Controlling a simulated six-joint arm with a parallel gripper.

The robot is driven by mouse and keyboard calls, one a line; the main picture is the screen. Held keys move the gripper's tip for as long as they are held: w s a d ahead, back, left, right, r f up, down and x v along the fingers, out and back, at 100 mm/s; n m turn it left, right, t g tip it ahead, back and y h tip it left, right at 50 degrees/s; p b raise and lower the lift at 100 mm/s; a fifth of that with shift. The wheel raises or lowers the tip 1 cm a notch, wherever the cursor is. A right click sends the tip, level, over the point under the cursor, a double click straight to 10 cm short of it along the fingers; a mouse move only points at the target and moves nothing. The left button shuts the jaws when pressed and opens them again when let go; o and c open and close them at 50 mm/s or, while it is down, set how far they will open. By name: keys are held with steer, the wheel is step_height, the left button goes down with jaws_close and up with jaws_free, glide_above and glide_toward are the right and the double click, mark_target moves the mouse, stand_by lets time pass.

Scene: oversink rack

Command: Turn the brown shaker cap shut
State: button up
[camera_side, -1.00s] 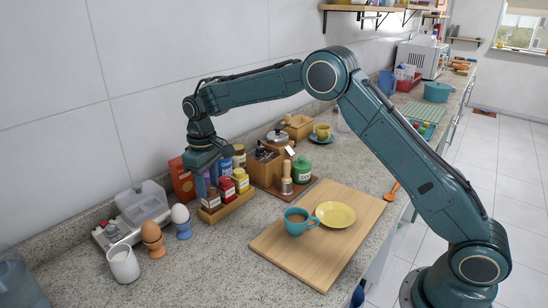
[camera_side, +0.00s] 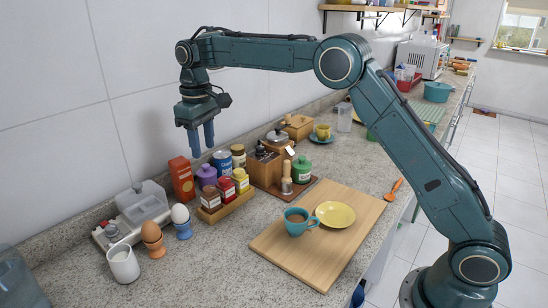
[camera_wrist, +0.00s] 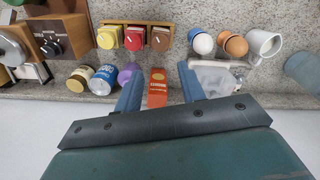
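The brown-capped shaker (camera_side: 210,199) stands upright at the near left end of a small wooden rack (camera_side: 232,206). In the wrist view its brown cap (camera_wrist: 160,39) is at the right end of the row, with a pale stripe across its top. The red-capped shaker (camera_side: 226,187) and yellow-capped shaker (camera_side: 241,180) stand beside it. I cannot tell how tightly the brown cap is seated. My gripper (camera_side: 202,151) is up in the air above and behind the rack, pointing down. Its blue fingers are apart with nothing between them, as the wrist view (camera_wrist: 160,100) also shows.
A purple jar (camera_side: 206,176), blue can (camera_side: 223,161) and orange-red box (camera_side: 181,179) stand close behind the rack. Egg cups (camera_side: 182,229) and a white mug (camera_side: 123,264) are at left. A wooden board (camera_side: 310,256) with a cup and plate lies right.

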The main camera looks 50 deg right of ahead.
steer(key=shift+r, duration=1.2)
steer(key=s+d+r+m+t, duration=0.1)
steer(key=s+d+r, duration=0.15)
steer(key=s, duration=0.35)
steer(key=s+d+r+t, duration=0.1)
steer(key=s+r, duration=0.3)
steer(key=s, duration=0.3)
steer(key=s+d+r+m+t, duration=0.1)
steer(key=s+d+r, duration=0.15)
steer(key=s, duration=0.35)
steer(key=s+f+t, duration=0.1)
steer(key=s+f, duration=0.2)
steer(key=s, duration=0.7)
steer(key=s+d+f+m+t, duration=0.1)
steer(key=s+f, duration=0.3)
steer(key=s, duration=0.6)
steer(key=shift+d+f+t, duration=0.3)
